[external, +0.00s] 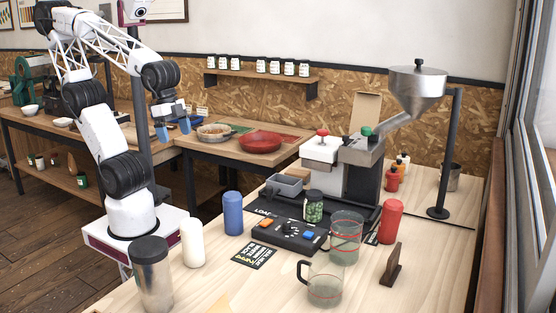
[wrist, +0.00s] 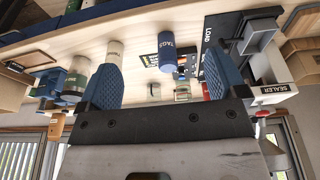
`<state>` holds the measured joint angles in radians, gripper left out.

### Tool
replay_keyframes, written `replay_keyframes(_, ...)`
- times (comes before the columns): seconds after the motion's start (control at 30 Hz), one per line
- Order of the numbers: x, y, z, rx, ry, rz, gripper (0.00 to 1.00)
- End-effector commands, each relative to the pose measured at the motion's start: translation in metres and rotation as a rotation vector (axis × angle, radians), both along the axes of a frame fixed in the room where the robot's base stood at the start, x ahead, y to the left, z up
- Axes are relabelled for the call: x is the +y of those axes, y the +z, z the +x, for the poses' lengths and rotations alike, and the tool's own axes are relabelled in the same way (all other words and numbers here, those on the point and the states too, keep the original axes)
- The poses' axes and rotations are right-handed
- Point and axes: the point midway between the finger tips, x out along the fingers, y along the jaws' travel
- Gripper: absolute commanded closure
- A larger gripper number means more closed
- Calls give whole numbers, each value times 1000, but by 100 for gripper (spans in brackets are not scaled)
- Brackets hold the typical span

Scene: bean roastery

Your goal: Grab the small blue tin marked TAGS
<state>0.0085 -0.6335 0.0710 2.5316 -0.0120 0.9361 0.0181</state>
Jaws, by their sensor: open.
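The small blue tin marked TAGS (wrist: 167,52) shows its label in the wrist view, seen between and beyond my two fingers. In the external view, the blue tin (external: 233,213) stands upright on the pale wooden table, between a white tin and the black sealer panel. My gripper (external: 172,130) is raised well above table height, back and to the left of the tin, with its blue fingertips apart. The wrist view shows the same gripper (wrist: 160,68) open, with nothing between its pads. No part of the tin touches the fingers.
A white tin (external: 192,242) and a steel canister (external: 152,275) stand left of the blue tin. A button panel (external: 290,236), green-filled jar (external: 314,206), glass jar (external: 346,238), glass mug (external: 324,286) and red tin (external: 391,221) stand to the right. A grey tray (wrist: 260,37) also shows.

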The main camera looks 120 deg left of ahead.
Motion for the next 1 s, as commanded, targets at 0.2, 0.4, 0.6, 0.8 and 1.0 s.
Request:
replay_keyframes(0.2, -5, -11, 15, -51, -9, -16, 9)
replay_keyframes(0.4, -16, -35, 46, -169, -23, -47, 9)
replay_keyframes(0.6, -27, -63, 82, -329, -23, -73, 9)
replay_keyframes(0.8, -34, -90, 112, -488, -7, -81, 9)
replay_keyframes(1.0, -36, -115, 135, -646, 23, -66, 9)
